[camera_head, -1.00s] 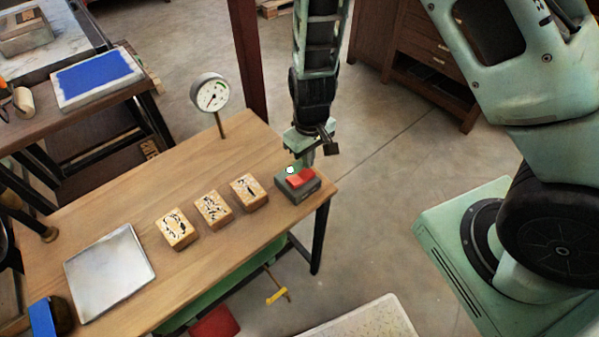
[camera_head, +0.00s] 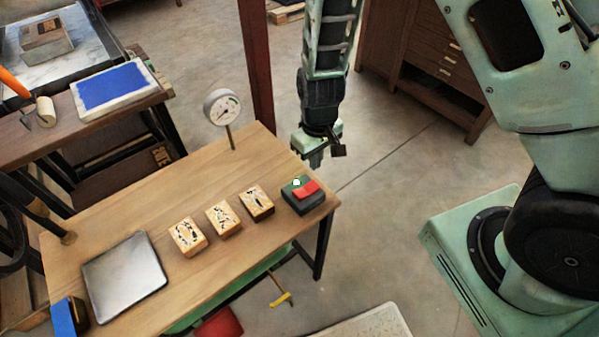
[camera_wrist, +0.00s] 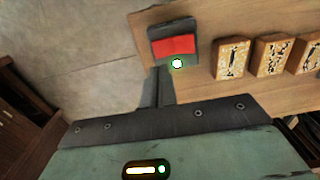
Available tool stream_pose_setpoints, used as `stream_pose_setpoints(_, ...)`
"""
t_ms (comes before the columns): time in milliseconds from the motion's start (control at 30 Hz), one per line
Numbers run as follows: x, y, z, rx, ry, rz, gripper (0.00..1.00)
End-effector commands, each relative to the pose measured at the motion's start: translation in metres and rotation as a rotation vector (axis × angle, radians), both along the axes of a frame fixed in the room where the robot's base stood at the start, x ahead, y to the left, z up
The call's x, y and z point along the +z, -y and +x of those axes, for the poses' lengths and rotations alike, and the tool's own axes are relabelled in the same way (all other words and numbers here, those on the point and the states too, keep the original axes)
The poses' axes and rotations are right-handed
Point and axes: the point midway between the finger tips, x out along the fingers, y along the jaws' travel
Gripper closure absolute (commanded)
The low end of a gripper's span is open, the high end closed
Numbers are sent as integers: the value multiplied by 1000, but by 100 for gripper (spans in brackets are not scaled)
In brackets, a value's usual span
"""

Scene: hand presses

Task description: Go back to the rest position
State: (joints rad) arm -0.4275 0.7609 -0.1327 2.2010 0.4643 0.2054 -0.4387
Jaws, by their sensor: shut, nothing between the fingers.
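My gripper (camera_head: 316,160) is shut and empty, pointing down near the table's far right corner. In the head view it hangs above and just behind a dark box with a red button (camera_head: 311,187), apart from it. In the wrist view my shut fingers (camera_wrist: 158,85) lie just below the same box (camera_wrist: 173,30) in the picture. A small white light with a green glow (camera_head: 296,182) shows on the box beside the red part.
Several things share the wooden table (camera_head: 190,180): three stamped wooden blocks (camera_head: 224,219), a dial gauge (camera_head: 223,108) on a post and a metal plate (camera_head: 124,278). A bench with a blue pad (camera_head: 112,88) stands left. Open floor lies right of the table.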

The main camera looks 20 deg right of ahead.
Motion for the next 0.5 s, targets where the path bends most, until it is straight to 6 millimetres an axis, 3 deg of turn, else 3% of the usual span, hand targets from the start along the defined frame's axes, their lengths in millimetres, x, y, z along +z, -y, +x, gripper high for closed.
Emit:
stream_pose_setpoints(267, 3, -2, -1, 2, 0, 5, 100)
stream_pose_setpoints(367, 22, -17, -9, 18, -5, 38, 100)
stream_pose_setpoints(500, 73, -50, -37, 69, -20, 111, 100)
